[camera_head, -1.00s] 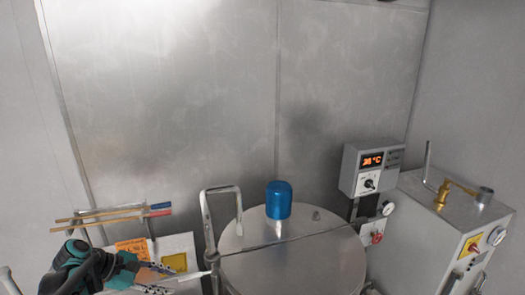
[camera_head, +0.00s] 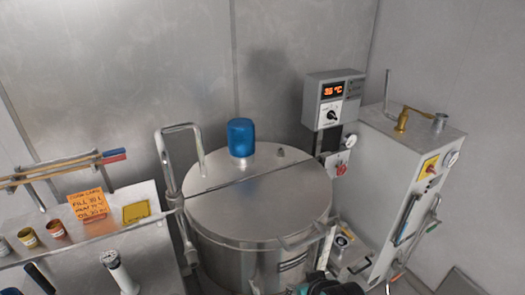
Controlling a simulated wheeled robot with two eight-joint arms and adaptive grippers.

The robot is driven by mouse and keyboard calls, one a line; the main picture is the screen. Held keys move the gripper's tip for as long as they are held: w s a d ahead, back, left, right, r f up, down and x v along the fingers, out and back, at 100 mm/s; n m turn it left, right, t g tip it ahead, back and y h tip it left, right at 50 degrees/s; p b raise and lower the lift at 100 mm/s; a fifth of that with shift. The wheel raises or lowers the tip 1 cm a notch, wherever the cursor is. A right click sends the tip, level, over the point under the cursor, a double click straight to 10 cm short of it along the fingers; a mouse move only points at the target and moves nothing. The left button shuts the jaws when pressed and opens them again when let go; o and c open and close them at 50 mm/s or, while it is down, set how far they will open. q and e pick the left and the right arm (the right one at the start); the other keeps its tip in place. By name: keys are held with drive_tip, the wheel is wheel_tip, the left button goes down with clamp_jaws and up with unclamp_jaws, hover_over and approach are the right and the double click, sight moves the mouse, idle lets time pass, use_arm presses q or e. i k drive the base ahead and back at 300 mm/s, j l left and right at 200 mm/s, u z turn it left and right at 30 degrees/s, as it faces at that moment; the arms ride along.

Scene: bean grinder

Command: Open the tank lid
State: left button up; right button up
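The tank (camera_head: 250,262) is a round steel vessel in the middle of the camera_head view. Its flat lid (camera_head: 262,205) lies closed, with a straight seam across the top. A bar handle (camera_head: 300,238) sits at the lid's front right edge. My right gripper (camera_head: 327,262) comes in at the bottom, just right of the tank front and close to the handle. A pale, upright finger-like part shows above its teal and black body. Its fingers are mostly hidden, and I cannot tell whether it touches the handle.
A blue motor cap (camera_head: 241,137) stands behind the seam. A bent pipe (camera_head: 182,165) rises at the tank's left. A control box (camera_head: 333,100) reads about 35 °C. A steel cabinet (camera_head: 400,170) stands right. A shelf (camera_head: 100,235) with small cups is at left.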

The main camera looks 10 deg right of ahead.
sight(281, 205)
drive_tip(key=k+l+z, duration=0.2)
drive_tip(key=l, duration=0.2)
drive_tip(key=l+z, duration=0.2)
drive_tip(key=l, duration=0.15)
drive_tip(key=k+l+z, duration=0.2)
drive_tip(key=l, duration=0.25)
drive_tip(key=i, duration=0.05)
